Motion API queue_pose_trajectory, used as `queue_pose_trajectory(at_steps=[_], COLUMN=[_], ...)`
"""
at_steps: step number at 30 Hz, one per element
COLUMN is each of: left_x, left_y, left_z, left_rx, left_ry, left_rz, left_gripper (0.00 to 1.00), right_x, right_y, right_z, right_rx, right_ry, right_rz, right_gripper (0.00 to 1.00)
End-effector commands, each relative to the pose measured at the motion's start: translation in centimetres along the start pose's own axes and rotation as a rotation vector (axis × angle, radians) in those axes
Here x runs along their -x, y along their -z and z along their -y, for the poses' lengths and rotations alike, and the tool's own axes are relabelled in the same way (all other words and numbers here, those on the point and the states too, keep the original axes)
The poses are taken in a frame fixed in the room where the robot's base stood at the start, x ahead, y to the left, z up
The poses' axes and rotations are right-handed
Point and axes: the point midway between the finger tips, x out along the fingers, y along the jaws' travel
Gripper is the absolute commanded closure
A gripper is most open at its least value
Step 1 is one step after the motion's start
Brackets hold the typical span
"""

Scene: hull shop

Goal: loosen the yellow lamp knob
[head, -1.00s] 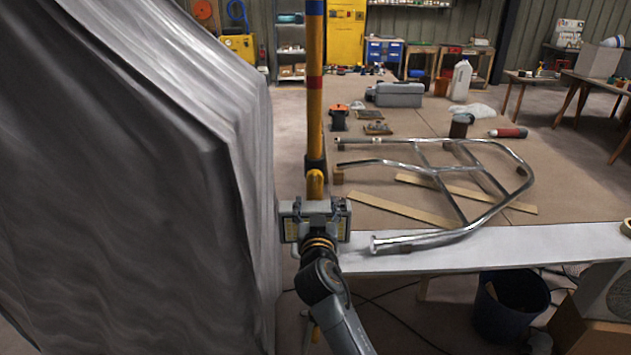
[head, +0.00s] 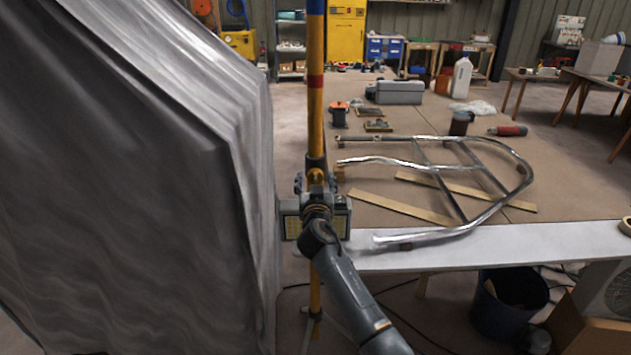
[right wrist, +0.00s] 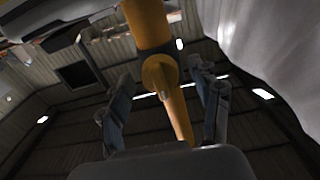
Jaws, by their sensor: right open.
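The yellow lamp knob (head: 316,175) is on the yellow lamp pole (head: 316,120), just below a dark collar. In the right wrist view the knob (right wrist: 160,74) shows as a round yellow end with a small pale tip. My right gripper (head: 316,184) is open at the knob, and its fingers stand on either side of it. In the right wrist view the fingers (right wrist: 163,100) show gaps to the knob on both sides. The wrist hides the pole there. My left gripper is not in view.
A large grey draped sheet (head: 130,190) stands close on the left. A chrome tube rack (head: 470,215) lies on the brown-topped table (head: 570,190) to the right. A dark bucket (head: 508,305) stands below the table's front edge. The lamp's legs reach the floor beneath.

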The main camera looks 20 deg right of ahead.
Motion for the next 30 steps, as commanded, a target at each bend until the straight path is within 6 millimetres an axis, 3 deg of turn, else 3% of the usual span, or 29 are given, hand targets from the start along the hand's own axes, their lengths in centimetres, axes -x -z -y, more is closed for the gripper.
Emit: queue_pose_trajectory(at_steps=[1,6,9,20,30], left_x=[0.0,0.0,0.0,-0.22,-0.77], left_y=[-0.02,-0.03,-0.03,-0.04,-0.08], left_z=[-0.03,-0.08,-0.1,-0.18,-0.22], left_rx=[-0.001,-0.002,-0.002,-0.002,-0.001], left_ry=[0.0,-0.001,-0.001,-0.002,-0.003], left_rz=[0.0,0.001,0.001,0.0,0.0], left_gripper=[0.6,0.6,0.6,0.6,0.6], right_x=[0.01,0.03,0.03,0.04,0.04], right_y=[-0.02,-0.03,-0.03,-0.1,-0.1], right_z=[0.0,0.01,0.01,0.02,0.04], right_rx=[0.0,0.0,0.0,0.058,0.308], right_ry=[0.0,0.0,0.0,0.0,0.001], right_rz=[0.0,0.0,0.001,0.001,0.0], right_gripper=[0.41,0.75,0.91,0.91,0.91])
